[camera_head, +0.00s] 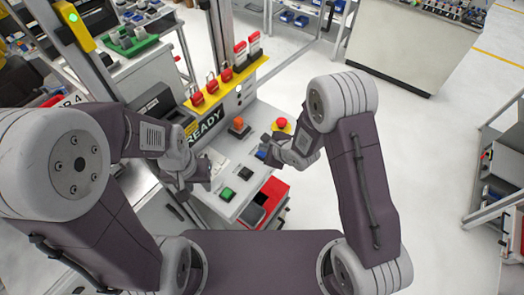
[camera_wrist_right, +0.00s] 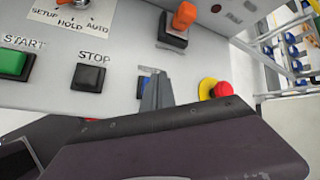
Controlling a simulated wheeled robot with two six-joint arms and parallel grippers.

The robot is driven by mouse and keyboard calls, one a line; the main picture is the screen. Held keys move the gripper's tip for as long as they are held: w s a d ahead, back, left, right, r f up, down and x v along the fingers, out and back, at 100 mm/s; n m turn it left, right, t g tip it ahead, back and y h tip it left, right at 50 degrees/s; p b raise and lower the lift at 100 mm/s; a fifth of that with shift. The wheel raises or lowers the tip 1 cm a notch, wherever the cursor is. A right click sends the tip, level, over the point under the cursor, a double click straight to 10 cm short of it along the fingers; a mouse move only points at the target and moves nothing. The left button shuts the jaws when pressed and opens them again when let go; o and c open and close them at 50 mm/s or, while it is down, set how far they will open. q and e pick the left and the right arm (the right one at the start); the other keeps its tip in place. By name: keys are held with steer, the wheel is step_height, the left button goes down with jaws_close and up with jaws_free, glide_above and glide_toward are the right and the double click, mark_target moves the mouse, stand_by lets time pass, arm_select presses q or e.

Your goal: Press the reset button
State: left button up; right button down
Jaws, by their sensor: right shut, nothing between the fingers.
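A blue button (camera_head: 262,152) sits on the slanted grey control panel; its label is hidden, so I cannot read whether it says reset. In the right wrist view the blue button (camera_wrist_right: 143,83) is mostly covered by my right gripper (camera_wrist_right: 157,90). The right gripper's fingers are shut and empty, right at the blue button; I cannot tell whether they touch it. My right gripper also shows at the panel's right side in the head view (camera_head: 272,157). My left gripper (camera_head: 200,182) hangs over the panel's left part; its fingers are too small to judge.
A green START button (camera_wrist_right: 14,64) and a black STOP button (camera_wrist_right: 88,78) lie left of the blue one. An orange switch (camera_wrist_right: 181,20) stands above, and a red emergency stop (camera_wrist_right: 221,89) to the right. A red bin (camera_head: 273,188) is below the panel.

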mark_target(264, 154)
step_height(264, 154, up, 5)
steer(key=p, duration=0.5)
steer(key=shift+r, duration=0.1)
stand_by(0.7)
